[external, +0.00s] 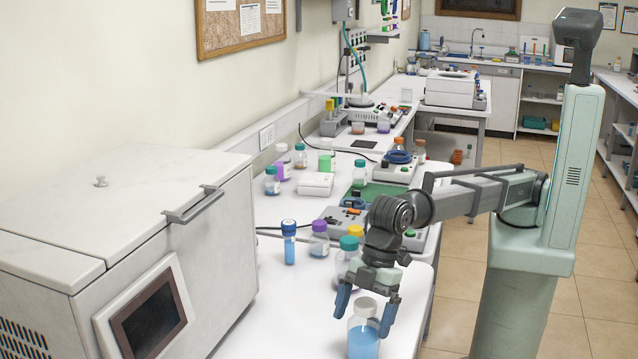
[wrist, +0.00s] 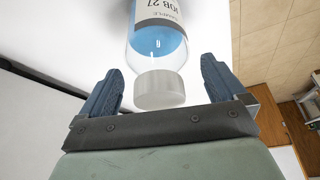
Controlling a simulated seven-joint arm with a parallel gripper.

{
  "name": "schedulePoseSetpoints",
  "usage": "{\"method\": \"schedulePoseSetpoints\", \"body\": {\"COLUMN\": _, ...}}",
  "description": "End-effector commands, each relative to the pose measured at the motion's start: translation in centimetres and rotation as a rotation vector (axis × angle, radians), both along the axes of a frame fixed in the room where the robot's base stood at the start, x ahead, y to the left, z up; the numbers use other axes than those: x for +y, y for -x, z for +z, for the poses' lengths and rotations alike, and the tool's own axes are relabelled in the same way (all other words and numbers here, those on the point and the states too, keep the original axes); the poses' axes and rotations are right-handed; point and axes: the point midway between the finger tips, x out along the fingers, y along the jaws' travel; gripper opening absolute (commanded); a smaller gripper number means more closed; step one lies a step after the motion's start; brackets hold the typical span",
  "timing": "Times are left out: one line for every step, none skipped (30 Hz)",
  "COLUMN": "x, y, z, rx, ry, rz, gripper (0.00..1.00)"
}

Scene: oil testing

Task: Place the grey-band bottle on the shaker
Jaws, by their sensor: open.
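A clear bottle (external: 364,342) with blue liquid and a whitish cap stands upright at the front end of the white bench. In the wrist view the bottle (wrist: 158,50) shows a label with a grey band and "JOB 27" lettering. My gripper (external: 364,312) is open, pointing down, with one blue finger on each side of the bottle's cap. In the wrist view both fingers (wrist: 162,72) are apart, with gaps to the cap. A grey device with a blue ring on top (external: 331,216), possibly the shaker, stands farther back, partly hidden by my arm.
Close behind the gripper stand bottles with teal (external: 349,243), yellow (external: 355,231) and purple (external: 319,227) caps, and a blue-filled tube (external: 289,251). A large white machine (external: 215,240) borders the left side. A similar blue-ringed device (external: 396,168) stands farther back. Bench is clear left of the bottle.

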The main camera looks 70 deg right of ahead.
Motion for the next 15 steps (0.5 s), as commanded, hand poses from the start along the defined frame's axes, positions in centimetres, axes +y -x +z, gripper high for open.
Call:
{"method": "schedulePoseSetpoints", "body": {"x": -0.2, "y": 0.1, "z": 0.5, "rx": 0.0, "ry": -0.001, "rz": 0.0, "gripper": 0.97}}
{"method": "schedulePoseSetpoints", "body": {"x": -0.4, "y": 0.1, "z": 0.9, "rx": 0.0, "ry": -0.001, "rz": 0.0, "gripper": 0.97}}
{"method": "schedulePoseSetpoints", "body": {"x": -0.6, "y": 0.2, "z": 1.5, "rx": 0.0, "ry": -0.001, "rz": 0.0, "gripper": 0.97}}
{"method": "schedulePoseSetpoints", "body": {"x": -0.8, "y": 0.3, "z": 1.9, "rx": -0.001, "ry": -0.002, "rz": 0.0, "gripper": 0.97}}
{"method": "schedulePoseSetpoints", "body": {"x": -1.0, "y": 0.3, "z": 2.4, "rx": -0.001, "ry": -0.002, "rz": 0.0, "gripper": 0.97}}
{"method": "schedulePoseSetpoints", "body": {"x": -1.2, "y": 0.4, "z": 3.1, "rx": -0.001, "ry": -0.002, "rz": 0.0, "gripper": 0.97}}
{"method": "schedulePoseSetpoints", "body": {"x": -1.4, "y": 0.5, "z": 3.6, "rx": 0.0, "ry": -0.001, "rz": 0.0, "gripper": 0.97}}
{"method": "schedulePoseSetpoints", "body": {"x": -1.7, "y": 0.6, "z": 4.2, "rx": 0.0, "ry": -0.001, "rz": 0.0, "gripper": 0.97}}
{"method": "schedulePoseSetpoints", "body": {"x": -1.9, "y": 0.6, "z": 4.9, "rx": -0.001, "ry": -0.002, "rz": 0.0, "gripper": 0.97}}
{"method": "schedulePoseSetpoints", "body": {"x": -2.1, "y": 0.7, "z": 5.4, "rx": 0.001, "ry": -0.001, "rz": 0.0, "gripper": 0.97}}
{"method": "schedulePoseSetpoints", "body": {"x": -2.3, "y": 0.8, "z": 5.9, "rx": 0.001, "ry": -0.001, "rz": 0.0, "gripper": 0.97}}
{"method": "schedulePoseSetpoints", "body": {"x": -2.6, "y": 0.9, "z": 6.6, "rx": 0.001, "ry": -0.001, "rz": 0.0, "gripper": 0.97}}
{"method": "schedulePoseSetpoints", "body": {"x": -2.8, "y": 0.9, "z": 7.1, "rx": 0.001, "ry": -0.001, "rz": 0.0, "gripper": 0.97}}
{"method": "schedulePoseSetpoints", "body": {"x": -2.9, "y": 1.0, "z": 7.5, "rx": 0.001, "ry": -0.001, "rz": 0.0, "gripper": 0.97}}
{"method": "schedulePoseSetpoints", "body": {"x": -3.2, "y": 1.1, "z": 8.1, "rx": 0.001, "ry": 0.0, "rz": 0.0, "gripper": 0.97}}
